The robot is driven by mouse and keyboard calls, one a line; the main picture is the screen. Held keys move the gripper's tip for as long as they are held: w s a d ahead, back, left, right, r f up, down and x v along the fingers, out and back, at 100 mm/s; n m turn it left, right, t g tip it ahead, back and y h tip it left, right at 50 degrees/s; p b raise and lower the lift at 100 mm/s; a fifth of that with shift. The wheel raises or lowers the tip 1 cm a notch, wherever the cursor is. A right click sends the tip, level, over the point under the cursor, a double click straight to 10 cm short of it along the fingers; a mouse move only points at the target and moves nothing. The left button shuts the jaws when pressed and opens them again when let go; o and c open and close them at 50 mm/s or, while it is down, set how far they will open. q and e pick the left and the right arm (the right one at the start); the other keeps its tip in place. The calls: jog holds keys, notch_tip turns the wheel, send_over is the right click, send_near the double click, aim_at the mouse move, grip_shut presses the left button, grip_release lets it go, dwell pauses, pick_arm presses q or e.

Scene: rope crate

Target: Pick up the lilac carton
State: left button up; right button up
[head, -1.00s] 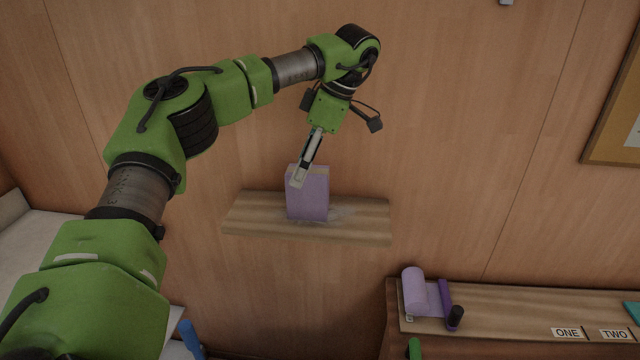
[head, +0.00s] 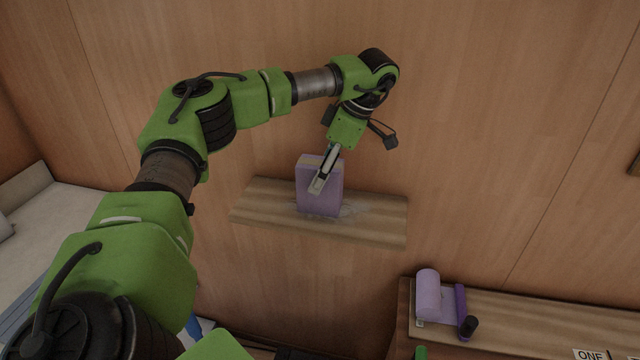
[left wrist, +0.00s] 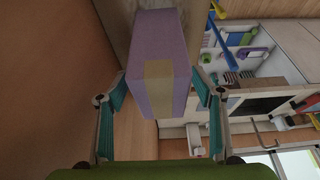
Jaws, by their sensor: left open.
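The lilac carton (head: 318,193) stands upright on a wooden wall shelf (head: 375,218) in the head view. In the left wrist view the lilac carton (left wrist: 158,65) shows a tan strip down its face and lies between and ahead of the two fingers. My left gripper (head: 320,183) is at the carton's upper part, coming down from above. In the left wrist view my left gripper (left wrist: 160,100) is open, with one teal-padded finger on each side of the carton. Whether the fingers touch it cannot be told. My right gripper is not in view.
A lower wooden surface (head: 540,325) at the right bears a lilac roll (head: 428,295), a dark-capped purple item (head: 464,312) and a label reading ONE (head: 590,354). The wooden wall is close behind the shelf. The shelf's right part is free.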

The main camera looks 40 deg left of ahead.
pick_arm(q)
jog(key=p+x, duration=0.1)
jog(key=x, duration=0.1)
jog(key=p+x, duration=0.1)
jog(key=x, duration=0.1)
jog(key=shift+s+a+f+p, duration=0.2)
jog(key=shift+s+a+p, duration=0.1)
jog(key=shift+p, duration=0.1)
jog(key=shift+a+f, duration=0.1)
jog(key=shift+f, duration=0.2)
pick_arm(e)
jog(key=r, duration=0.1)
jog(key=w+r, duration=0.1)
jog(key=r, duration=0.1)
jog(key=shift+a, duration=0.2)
pick_arm(q)
jog(key=c, duration=1.4)
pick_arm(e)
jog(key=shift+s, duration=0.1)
